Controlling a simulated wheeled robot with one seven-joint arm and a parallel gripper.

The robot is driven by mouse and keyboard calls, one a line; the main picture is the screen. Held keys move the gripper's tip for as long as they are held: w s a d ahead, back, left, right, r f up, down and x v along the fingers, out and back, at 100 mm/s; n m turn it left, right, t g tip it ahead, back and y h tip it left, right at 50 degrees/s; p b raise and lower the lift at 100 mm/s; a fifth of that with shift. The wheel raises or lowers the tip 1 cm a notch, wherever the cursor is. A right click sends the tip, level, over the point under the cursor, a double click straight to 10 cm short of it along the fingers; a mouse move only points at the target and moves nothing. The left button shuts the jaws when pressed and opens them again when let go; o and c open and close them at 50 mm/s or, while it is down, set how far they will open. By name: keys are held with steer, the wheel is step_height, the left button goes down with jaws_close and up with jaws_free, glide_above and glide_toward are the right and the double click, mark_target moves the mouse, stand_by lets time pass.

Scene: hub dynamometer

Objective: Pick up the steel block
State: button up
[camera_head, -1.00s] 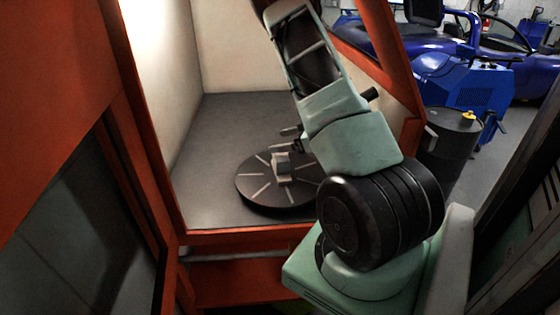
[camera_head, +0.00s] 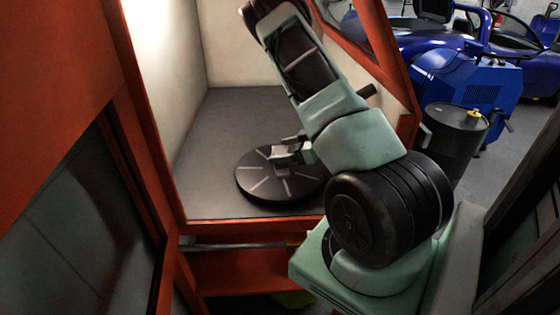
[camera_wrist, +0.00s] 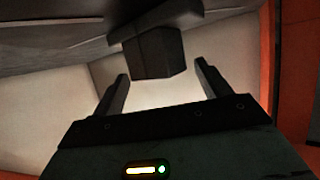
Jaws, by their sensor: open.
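The steel block (camera_head: 281,153) sits on the dark round turntable (camera_head: 255,187) inside the orange-framed enclosure. In the head view it is small and partly covered by my gripper (camera_head: 290,148), which is close beside it on the right. In the wrist view a dark block (camera_wrist: 157,53) shows ahead of my gripper (camera_wrist: 162,78), roughly between the lines of the two fingers. The fingers are apart, with a gap between them and nothing held. Whether the fingertips reach alongside the block cannot be told.
The enclosure has pale walls (camera_head: 240,45), a grey floor (camera_head: 210,150) and an orange front sill (camera_head: 250,232). An orange post (camera_head: 150,130) stands at the left. A black drum (camera_head: 452,135) and a blue machine (camera_head: 465,75) stand outside at the right.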

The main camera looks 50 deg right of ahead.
mark_target(279, 151)
steer(key=x, duration=0.3)
steer(key=shift+w+a+f, duration=0.15)
steer(key=shift+a+f, duration=0.05)
steer(key=c, duration=1.3)
steer(key=shift+r, duration=0.1)
